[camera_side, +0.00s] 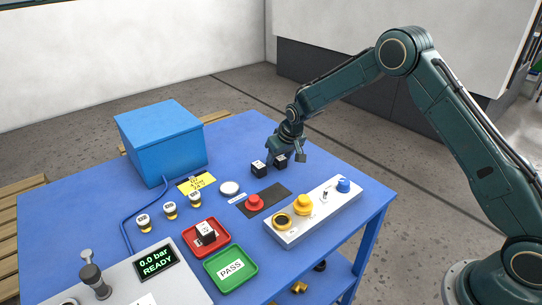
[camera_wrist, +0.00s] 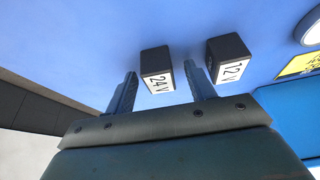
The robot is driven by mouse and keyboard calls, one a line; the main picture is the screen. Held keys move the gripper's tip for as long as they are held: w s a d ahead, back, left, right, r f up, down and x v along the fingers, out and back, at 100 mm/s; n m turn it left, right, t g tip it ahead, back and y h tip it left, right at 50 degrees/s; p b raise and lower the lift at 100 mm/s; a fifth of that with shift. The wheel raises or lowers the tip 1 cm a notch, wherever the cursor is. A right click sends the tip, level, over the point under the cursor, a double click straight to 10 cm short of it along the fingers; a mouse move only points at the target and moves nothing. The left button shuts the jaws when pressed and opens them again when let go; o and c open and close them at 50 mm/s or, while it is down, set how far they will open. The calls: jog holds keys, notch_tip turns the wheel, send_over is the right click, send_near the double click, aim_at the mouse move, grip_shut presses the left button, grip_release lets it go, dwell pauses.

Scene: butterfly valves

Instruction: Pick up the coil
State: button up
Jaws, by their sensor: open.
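Two black coil blocks with white labels stand on the blue table. In the wrist view one reads 24 V (camera_wrist: 156,66) and the other 12 V (camera_wrist: 229,58). In the side view they sit side by side near the table's far edge, the left one (camera_side: 258,169) clear and the right one (camera_side: 280,161) partly under my gripper (camera_side: 288,156). In the wrist view my gripper (camera_wrist: 160,76) is open, with the 24 V coil between its fingertips. The 12 V coil is outside the right finger. Contact with the 24 V coil cannot be told.
Another black block (camera_side: 207,232) lies in a red tray (camera_side: 190,240), beside a green PASS tray (camera_side: 249,277). A red button (camera_side: 255,202) and a control box (camera_side: 320,222) stand nearer the front right. A blue box (camera_side: 160,142) is at the left.

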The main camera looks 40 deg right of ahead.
aim_at(280, 157)
jog(key=shift+c, duration=0.4)
jog(key=c, duration=1)
jog(key=shift+c, duration=0.2)
jog(key=shift+r, duration=0.15)
notch_tip(280, 157, up, 20)
